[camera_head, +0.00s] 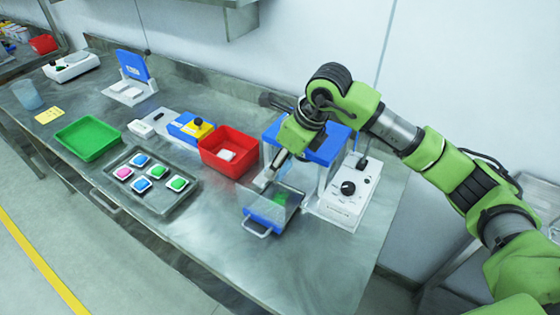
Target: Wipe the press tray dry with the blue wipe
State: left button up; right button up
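The press tray (287,216) is a grey metal drawer with a front handle, pulled out before the blue-topped press (318,152). A green patch (281,198) shows inside it. A flat blue area (264,212) lies at the tray's front; I cannot tell for sure if this is the blue wipe. My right gripper (268,181) points down at the tray's back left edge, close above or at it. Its fingers are small and partly hidden, so I cannot tell if it is open or holds anything. My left gripper is not in view.
A white control box (349,190) with a black knob stands right of the tray. A red bin (228,151) stands left of it. Further left are a dark tray (163,203) with several coloured pads and a green tray (88,137). The bench front is clear.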

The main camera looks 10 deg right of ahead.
jog(key=b, duration=0.9)
send_near(284, 199)
jog(key=shift+w+a+f, duration=0.5)
jog(key=shift+w+f, duration=0.05)
jog(key=shift+f, duration=0.2)
jog(key=shift+w+a+f, duration=0.45)
jog(key=shift+w+f, duration=0.05)
jog(key=shift+f, duration=0.25)
jog(key=shift+w+a+f, duration=0.5)
jog(key=shift+w+f, duration=0.05)
jog(key=shift+f, duration=0.15)
jog(key=shift+f+b, duration=0.35)
jog(key=shift+f, duration=0.15)
jog(key=shift+s+f+b, duration=0.1)
jog(key=shift+f+b, duration=0.1)
jog(key=shift+b, duration=0.55)
dwell(0.6)
jog(key=shift+s+d, duration=0.1)
jog(key=shift+s+d, duration=0.6)
jog(key=shift+d, duration=0.05)
jog(key=shift+w+a+b, duration=0.6)
jog(key=shift+w+a, duration=0.85)
jog(key=shift+a, duration=0.05)
jog(key=shift+s+d, duration=1.05)
jog(key=shift+d, duration=0.05)
jog(key=shift+s+d+r+b, duration=0.1)
jog(key=shift+s+d+b, duration=0.25)
jog(key=shift+s, duration=0.05)
